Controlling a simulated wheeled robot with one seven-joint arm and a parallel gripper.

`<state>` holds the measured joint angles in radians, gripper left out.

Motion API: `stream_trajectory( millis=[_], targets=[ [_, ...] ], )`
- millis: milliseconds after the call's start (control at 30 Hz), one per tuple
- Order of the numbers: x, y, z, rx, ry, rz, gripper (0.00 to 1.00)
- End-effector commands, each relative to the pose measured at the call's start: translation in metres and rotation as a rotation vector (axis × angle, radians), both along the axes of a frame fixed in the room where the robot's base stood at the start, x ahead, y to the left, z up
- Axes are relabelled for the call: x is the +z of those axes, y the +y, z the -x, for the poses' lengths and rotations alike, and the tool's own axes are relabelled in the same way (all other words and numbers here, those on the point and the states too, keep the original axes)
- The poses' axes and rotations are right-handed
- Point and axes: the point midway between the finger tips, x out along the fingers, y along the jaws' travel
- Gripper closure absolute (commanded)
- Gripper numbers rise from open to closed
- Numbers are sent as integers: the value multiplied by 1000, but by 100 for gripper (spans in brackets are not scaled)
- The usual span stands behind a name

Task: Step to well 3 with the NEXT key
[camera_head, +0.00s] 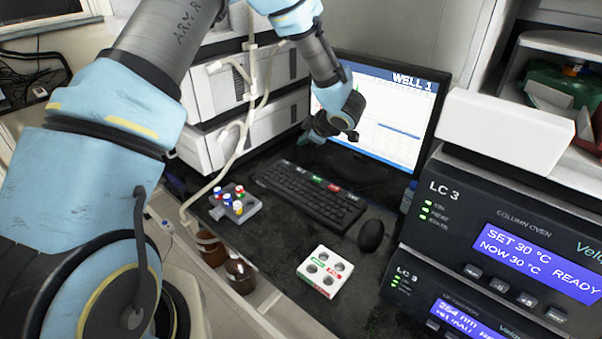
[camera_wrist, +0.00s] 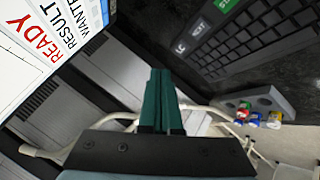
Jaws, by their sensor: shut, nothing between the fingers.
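The monitor (camera_head: 372,115) shows "WELL 1" at its top right. In the wrist view part of the screen (camera_wrist: 35,60) shows "READY" in red, with "RESULT" and a cut-off "WANT" line. The black keyboard (camera_head: 310,197) lies in front of the monitor and has a green key (camera_head: 318,180) and a red key (camera_head: 334,188).
A grey rack (camera_head: 236,206) with coloured-cap vials stands left of the keyboard. A black mouse (camera_head: 371,236) and a white holed tray (camera_head: 324,271) lie in front. Brown bottles (camera_head: 240,274) stand below left. The column oven (camera_head: 520,240) bounds the right side.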

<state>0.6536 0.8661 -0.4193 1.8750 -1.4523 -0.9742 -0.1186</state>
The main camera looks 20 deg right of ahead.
Motion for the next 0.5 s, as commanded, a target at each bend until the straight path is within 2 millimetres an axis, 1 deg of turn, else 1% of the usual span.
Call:
stream_trajectory(
  millis=[33,300,500],
  targets=[
    [-11,0,0,1,1,0,100],
    [-50,0,0,0,1,0,100],
    [-69,0,0,-1,-1,0,100]
  ],
)
